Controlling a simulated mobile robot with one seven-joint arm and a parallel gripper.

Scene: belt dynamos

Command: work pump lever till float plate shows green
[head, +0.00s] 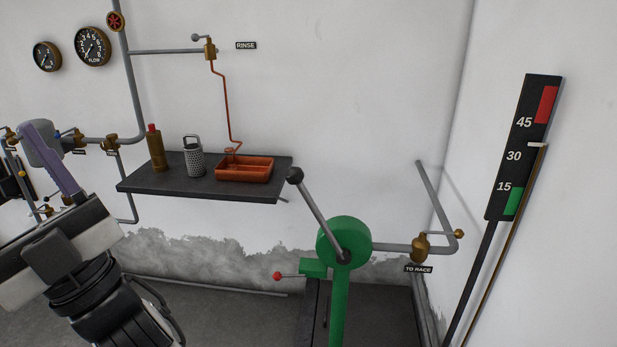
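The green pump (338,290) stands at the lower middle. Its lever (318,215) tilts up and left from the hub to a black ball knob (294,175). The black float plate (519,160) on the right wall reads 45, 30 and 15, with a red patch (546,105) at the top and a green patch (513,202) at the bottom. Its white pointer (537,144) sits between the patches, near 30. My gripper (42,135) is at the left, well away from the lever. A purple finger shows; its opening cannot be made out.
A dark shelf (150,185) holds a brown bottle (156,150), a grater (194,157) and an orange tray (260,171), left of and beyond the knob. A red-knobbed handle (277,276) sticks out left of the pump. A brass valve (420,247) is to its right.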

